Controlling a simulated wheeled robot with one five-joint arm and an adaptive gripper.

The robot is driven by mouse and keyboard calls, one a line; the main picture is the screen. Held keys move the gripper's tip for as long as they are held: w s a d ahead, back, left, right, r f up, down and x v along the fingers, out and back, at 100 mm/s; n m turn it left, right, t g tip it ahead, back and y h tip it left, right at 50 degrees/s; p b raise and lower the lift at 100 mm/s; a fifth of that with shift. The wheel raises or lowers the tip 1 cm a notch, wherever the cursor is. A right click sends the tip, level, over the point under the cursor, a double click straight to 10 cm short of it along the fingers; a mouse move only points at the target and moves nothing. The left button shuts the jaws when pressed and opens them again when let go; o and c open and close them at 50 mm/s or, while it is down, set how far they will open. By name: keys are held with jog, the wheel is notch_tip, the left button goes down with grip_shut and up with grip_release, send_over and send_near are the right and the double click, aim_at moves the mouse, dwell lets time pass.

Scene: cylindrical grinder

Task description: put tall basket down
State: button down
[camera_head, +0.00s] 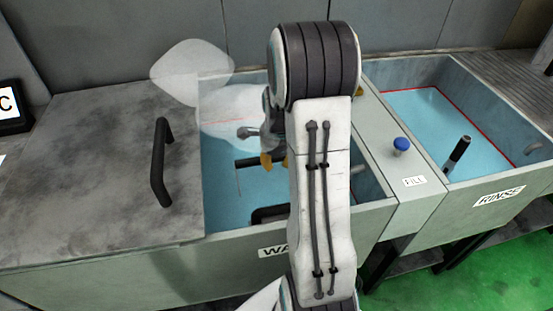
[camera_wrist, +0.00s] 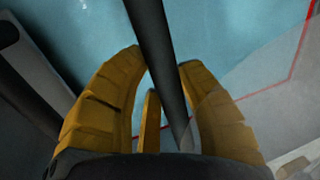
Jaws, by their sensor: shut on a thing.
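My gripper (camera_wrist: 160,64) has its yellow fingers closed around a long dark bar (camera_wrist: 158,28) in the wrist view. The bar looks like the tall basket's handle; the basket's body cannot be made out there. In the head view my gripper (camera_head: 265,161) is over the open part of the wash tank (camera_head: 228,238), partly hidden behind my arm. A dark-rimmed thing (camera_head: 268,214) shows low in that tank, perhaps part of the basket. Whether the basket touches the tank floor cannot be told.
A grey lid (camera_head: 85,170) with a black handle (camera_head: 160,165) covers the tank's left part. Pale translucent puffs (camera_head: 192,72) hang above the opening. A panel with a blue knob (camera_head: 401,145) separates the rinse tank (camera_head: 480,198), where a black handle (camera_head: 457,152) stands.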

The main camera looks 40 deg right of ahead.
jog(key=shift+w+f+b, duration=0.1)
jog(key=shift+f+b, duration=0.3)
jog(key=shift+b, duration=0.05)
jog(key=c, duration=0.9)
grip_release()
